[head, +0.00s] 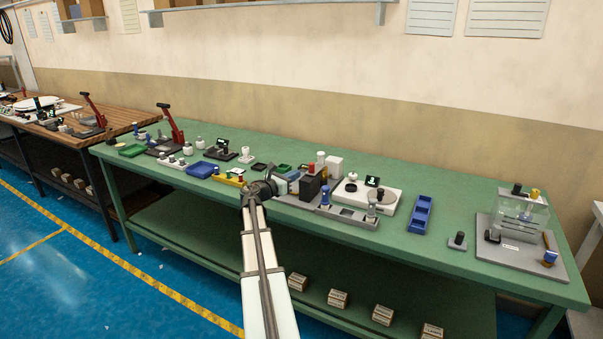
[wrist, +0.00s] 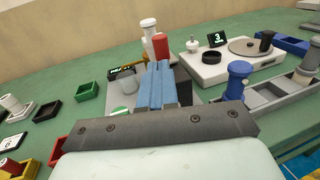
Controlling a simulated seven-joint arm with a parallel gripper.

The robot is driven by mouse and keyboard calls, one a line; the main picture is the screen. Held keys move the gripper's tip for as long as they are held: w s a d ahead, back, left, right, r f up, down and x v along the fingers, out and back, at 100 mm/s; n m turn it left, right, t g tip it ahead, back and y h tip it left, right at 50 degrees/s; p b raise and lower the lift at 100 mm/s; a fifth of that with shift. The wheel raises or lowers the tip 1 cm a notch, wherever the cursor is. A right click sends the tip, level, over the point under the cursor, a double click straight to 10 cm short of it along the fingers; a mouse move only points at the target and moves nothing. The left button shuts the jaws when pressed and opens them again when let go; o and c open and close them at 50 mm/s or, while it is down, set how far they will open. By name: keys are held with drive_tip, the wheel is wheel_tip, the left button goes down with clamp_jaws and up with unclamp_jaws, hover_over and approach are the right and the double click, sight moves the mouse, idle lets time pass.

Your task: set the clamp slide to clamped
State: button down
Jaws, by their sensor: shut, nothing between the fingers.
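My gripper (head: 280,185) is over the middle of the green bench. In the wrist view its blue fingers (wrist: 157,82) are together and empty. They point at a grey fixture (wrist: 190,88) that carries a red cylinder (wrist: 160,48) and a white post (wrist: 149,28). The fingers hide part of this fixture, and contact cannot be told. A long grey tray with compartments (wrist: 270,95) lies to the right, with a blue knob (wrist: 238,78) at its near left. I cannot tell which part is the clamp slide or how it is set.
A black block (head: 310,188) stands close right of my gripper in the head view. Small trays and parts crowd the left.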

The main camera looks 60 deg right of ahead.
drive_tip(key=v, duration=0.8)
idle(0.5)
drive_tip(key=s+a+f+m+t+y, duration=0.1)
drive_tip(key=a+f+m+y, duration=0.3)
drive_tip(key=f+m, duration=0.45)
drive_tip(key=s+a+f+m+t+y, duration=0.15)
drive_tip(key=a+f+m+y, duration=0.25)
drive_tip(key=f+m, duration=0.5)
drive_tip(key=a+f+m+y, duration=0.4)
drive_tip(key=a+f+y, duration=0.3)
drive_tip(key=a+f, duration=1.35)
drive_tip(key=s+a+f+n+y, duration=0.1)
drive_tip(key=s+a+f, duration=0.15)
drive_tip(key=a, duration=0.45)
drive_tip(key=s+a+f+y, duration=0.1)
drive_tip(key=a+f, duration=0.3)
drive_tip(key=a, duration=0.4)
drive_tip(key=s+a+f+n+y, duration=0.1)
drive_tip(key=s+a+f, duration=0.15)
drive_tip(key=a, duration=0.45)
drive_tip(key=s+a+f+n+g, duration=0.2)
drive_tip(key=s+a+f, duration=0.2)
drive_tip(key=s+a, duration=0.4)
drive_tip(key=s+a+f+n+g, duration=0.2)
drive_tip(key=s+a+f, duration=0.2)
drive_tip(key=s+a, duration=0.4)
drive_tip(key=shift+a+f+g+h, duration=0.3)
drive_tip(key=shift+a+f+g, duration=0.05)
drive_tip(key=shift+a, duration=0.2)
